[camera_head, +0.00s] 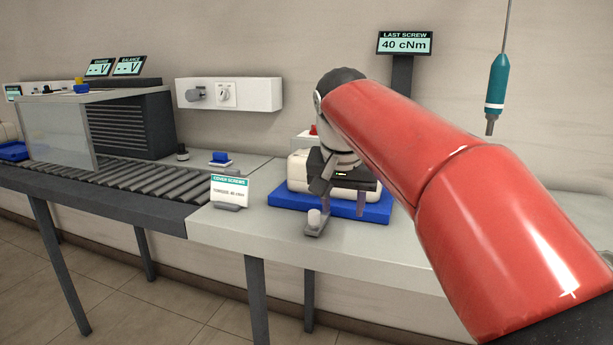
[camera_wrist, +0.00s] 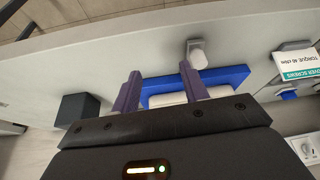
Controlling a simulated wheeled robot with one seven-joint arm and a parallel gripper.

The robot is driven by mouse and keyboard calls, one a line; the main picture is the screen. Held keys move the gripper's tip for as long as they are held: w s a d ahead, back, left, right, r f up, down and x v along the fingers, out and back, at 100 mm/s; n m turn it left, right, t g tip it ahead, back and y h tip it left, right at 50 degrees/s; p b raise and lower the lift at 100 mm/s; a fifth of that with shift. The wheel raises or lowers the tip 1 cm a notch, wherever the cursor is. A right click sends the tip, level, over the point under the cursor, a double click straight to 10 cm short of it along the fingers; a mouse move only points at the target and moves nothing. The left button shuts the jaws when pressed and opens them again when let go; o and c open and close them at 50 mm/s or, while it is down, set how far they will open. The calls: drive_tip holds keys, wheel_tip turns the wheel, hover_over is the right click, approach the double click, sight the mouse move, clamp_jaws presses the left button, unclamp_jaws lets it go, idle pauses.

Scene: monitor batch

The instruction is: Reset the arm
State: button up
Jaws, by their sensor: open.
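My gripper (camera_wrist: 160,87) is open, its two purple-grey fingers spread apart in the wrist view. In the head view my gripper (camera_head: 319,188) points down over the bench, below my red arm. A white rounded unit (camera_head: 297,170) sits on a blue tray (camera_head: 286,197) beneath and behind it, partly hidden by my arm and gripper. In the wrist view the white unit (camera_wrist: 168,99) and the blue tray (camera_wrist: 225,77) show between and beyond the fingers. No object is visibly held; contact with the unit cannot be told.
A pale knob on a grey base (camera_head: 314,221) stands at the tray's front. A "COVER SCREWS" sign (camera_head: 230,191) stands to the left. A teal screwdriver (camera_head: 497,82) hangs at right, near a torque display (camera_head: 404,43). A roller conveyor (camera_head: 130,178) runs left. Bare bench lies in front.

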drive_tip(key=s+d+f+n, duration=0.1)
drive_tip(key=s+d+f, duration=0.2)
drive_tip(key=s+f, duration=0.3)
drive_tip(key=s+d+f+n, duration=0.1)
drive_tip(key=s+d+f, duration=0.1)
drive_tip(key=s+f, duration=0.4)
drive_tip(key=s+d+f+t+y, duration=0.1)
drive_tip(key=s+d+f, duration=0.2)
drive_tip(key=s, duration=0.9)
wheel_tip(320, 180, down, 4)
drive_tip(key=shift+d+r+n, duration=0.25)
drive_tip(key=shift+d+n, duration=0.1)
drive_tip(key=shift+n, duration=0.05)
